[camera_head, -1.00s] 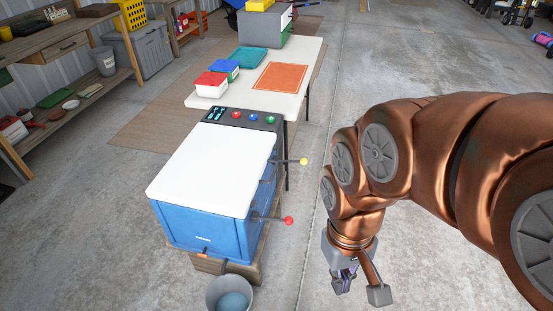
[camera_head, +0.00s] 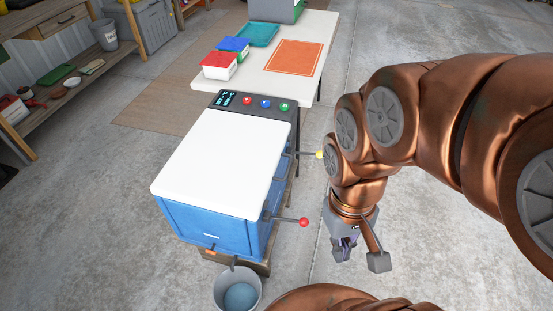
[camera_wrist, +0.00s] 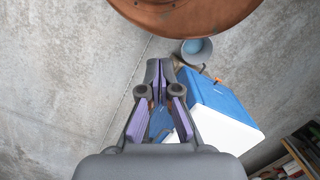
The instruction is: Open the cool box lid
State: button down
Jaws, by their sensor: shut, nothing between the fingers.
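The cool box (camera_head: 210,226) is blue with a white lid (camera_head: 225,150), and the lid lies shut on top. It stands on a low wooden base left of my arm. A lever with a red knob (camera_head: 303,222) and one with a yellow knob (camera_head: 320,155) stick out from its right side. My gripper (camera_head: 345,248) is to the right of the box, apart from it, pointing down, shut and empty. In the wrist view the closed fingers (camera_wrist: 160,68) show in front of the blue box (camera_wrist: 212,92) and its white lid (camera_wrist: 225,132).
A dark panel with colored buttons (camera_head: 262,104) sits behind the lid. A grey bucket (camera_head: 237,287) stands on the floor before the box. Behind is a white table (camera_head: 310,86) with tubs and an orange mat. The concrete floor at right is clear.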

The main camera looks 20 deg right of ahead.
aim_at(227, 164)
jog(key=k, duration=0.5)
jog(key=z, duration=0.75)
jog(key=i, duration=0.75)
jog(key=u, duration=1.7)
